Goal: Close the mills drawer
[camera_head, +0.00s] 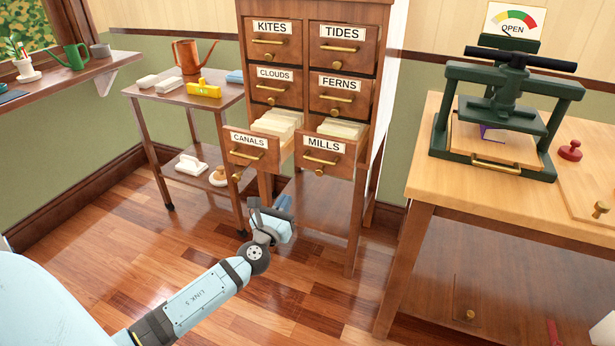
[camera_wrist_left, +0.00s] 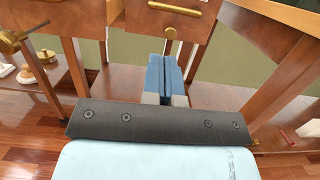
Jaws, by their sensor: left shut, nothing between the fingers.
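The mills drawer (camera_head: 325,155) is at the lower right of the wooden card cabinet. It is pulled out, with cream cards showing behind its labelled front. It has a brass handle (camera_head: 321,160) and a round knob below. My right gripper is not in view.
The canals drawer (camera_head: 249,150) beside it is also out. The upper drawers look shut. A side cart (camera_head: 150,91) stands left of the cabinet, and a workbench (camera_head: 424,184) with a green press (camera_head: 500,110) stands right. Open wooden floor (camera_head: 300,280) lies in front.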

